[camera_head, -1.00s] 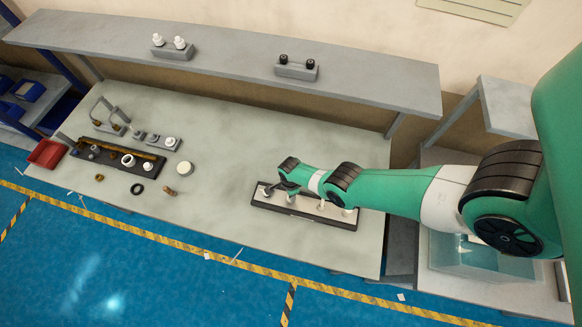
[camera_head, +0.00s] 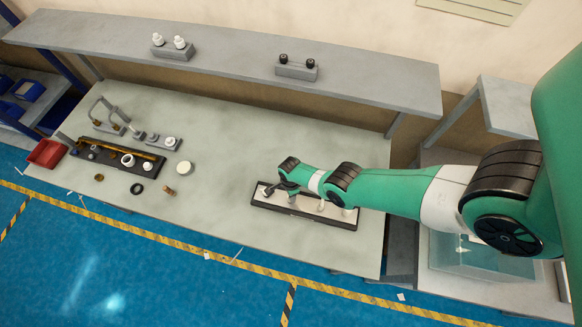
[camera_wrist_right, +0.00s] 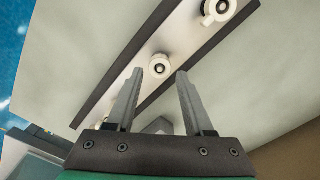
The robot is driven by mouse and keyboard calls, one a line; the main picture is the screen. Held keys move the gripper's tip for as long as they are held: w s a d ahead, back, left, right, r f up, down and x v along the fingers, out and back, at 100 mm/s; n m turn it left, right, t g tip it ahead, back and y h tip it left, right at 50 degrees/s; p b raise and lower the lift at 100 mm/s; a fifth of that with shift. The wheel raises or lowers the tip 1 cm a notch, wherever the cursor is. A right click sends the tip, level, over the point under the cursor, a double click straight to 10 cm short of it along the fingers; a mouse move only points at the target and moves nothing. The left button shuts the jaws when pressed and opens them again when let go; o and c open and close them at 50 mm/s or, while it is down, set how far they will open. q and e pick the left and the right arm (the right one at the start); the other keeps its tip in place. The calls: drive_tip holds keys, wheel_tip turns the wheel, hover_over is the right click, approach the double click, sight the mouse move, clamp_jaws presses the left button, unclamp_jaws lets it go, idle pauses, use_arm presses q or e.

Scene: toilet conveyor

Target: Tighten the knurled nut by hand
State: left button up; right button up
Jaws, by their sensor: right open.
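My right gripper (camera_wrist_right: 158,78) is open. Its two fingers point at a white round fitting (camera_wrist_right: 160,66) with a dark centre, on a dark-edged pale tray (camera_wrist_right: 130,96). The fitting shows between the fingertips; I cannot tell whether it is beyond them or touching. A second white fitting (camera_wrist_right: 216,10) with a dark centre sits further along. In the head view, the right arm comes in low over the same tray (camera_head: 330,219) and hides part of it. I cannot identify the knurled nut for sure. My left gripper is not in view.
At the table's left are a dark tray (camera_head: 84,163) with several fittings, a black ring (camera_head: 137,189), a copper-coloured piece (camera_head: 168,191), a white disc (camera_head: 184,168) and a red bin (camera_head: 47,153). A shelf (camera_head: 230,62) runs behind. The table's middle is clear.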

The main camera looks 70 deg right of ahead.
drive_tip(key=n, duration=0.7)
drive_tip(key=shift+n, duration=0.3)
drive_tip(key=n, duration=0.6)
drive_tip(key=n, duration=0.7)
drive_tip(key=shift+n, duration=0.3)
drive_tip(key=n, duration=0.6)
drive_tip(key=shift+f+b, duration=1.55)
drive_tip(key=shift+b, duration=0.05)
